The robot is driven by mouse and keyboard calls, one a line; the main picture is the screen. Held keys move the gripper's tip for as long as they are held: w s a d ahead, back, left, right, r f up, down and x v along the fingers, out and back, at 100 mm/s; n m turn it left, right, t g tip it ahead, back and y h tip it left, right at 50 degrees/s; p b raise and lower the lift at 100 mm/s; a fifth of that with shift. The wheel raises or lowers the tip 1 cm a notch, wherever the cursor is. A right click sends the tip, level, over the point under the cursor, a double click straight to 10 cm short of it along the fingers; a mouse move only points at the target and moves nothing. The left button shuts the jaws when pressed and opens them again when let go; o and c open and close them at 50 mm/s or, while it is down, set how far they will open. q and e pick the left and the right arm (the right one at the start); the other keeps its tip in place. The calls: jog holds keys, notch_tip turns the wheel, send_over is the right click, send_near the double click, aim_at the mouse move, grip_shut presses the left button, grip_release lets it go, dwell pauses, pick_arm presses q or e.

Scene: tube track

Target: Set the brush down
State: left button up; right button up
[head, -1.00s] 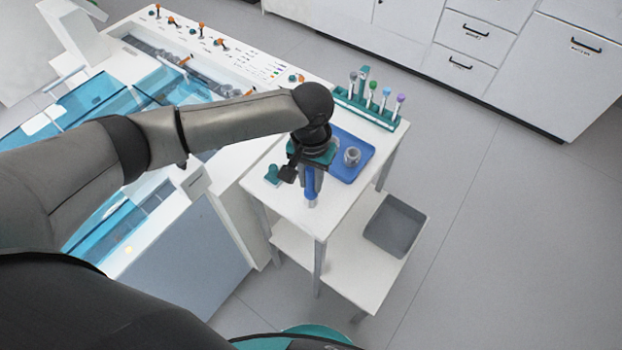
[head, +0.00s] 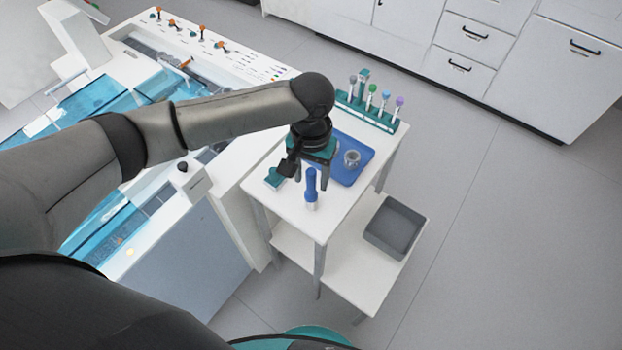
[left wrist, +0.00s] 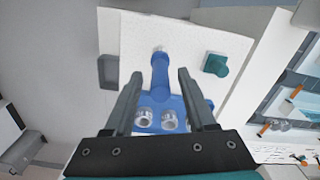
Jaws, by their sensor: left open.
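The brush (head: 311,188) has a blue handle and a white end and is on the white top of the small cart (head: 289,212), near its front edge. I cannot tell for sure whether it stands or lies. My left gripper (head: 310,181) is open just above and behind the brush, its two fingers apart. In the left wrist view, the brush (left wrist: 159,72) shows between the open fingers (left wrist: 160,76) with clear gaps on both sides, its white end pointing away. My right gripper is not in view.
A teal block-like piece (head: 274,178) stands left of the brush. A blue tray (head: 358,172) with metal cups (head: 352,158) lies behind it. A teal rack (head: 372,112) holds several coloured-cap tools. A grey bin (head: 395,228) is on the lower shelf. A machine with blue basins stands left.

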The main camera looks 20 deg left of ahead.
pick_arm(q)
notch_tip(320, 180, up, 10)
jog(key=shift+f+p, duration=0.2)
jog(key=shift+p, duration=0.75)
